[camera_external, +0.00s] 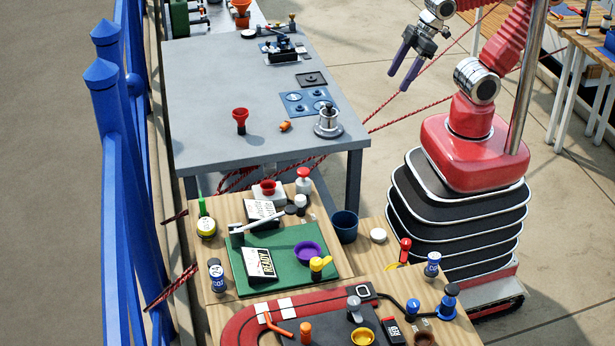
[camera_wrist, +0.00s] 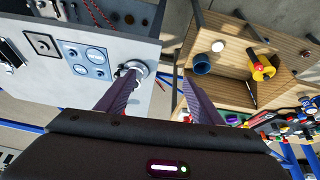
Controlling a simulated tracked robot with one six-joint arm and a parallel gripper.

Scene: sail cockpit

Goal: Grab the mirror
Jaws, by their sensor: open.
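I cannot make out for sure which thing is the mirror in either view. My gripper (camera_external: 398,80) is open and empty, with its two purple fingers apart and pointing down. It hangs in the air to the right of the grey table (camera_external: 215,85), above the floor.
A blue plate with round dials (camera_external: 308,101), a red funnel-like cup (camera_external: 240,117) and a small orange piece (camera_external: 285,126) lie on the grey table. The wooden bench (camera_external: 215,315) in front is crowded, with a dark blue cup (camera_external: 344,225). Red ropes (camera_external: 430,75) cross below my arm.

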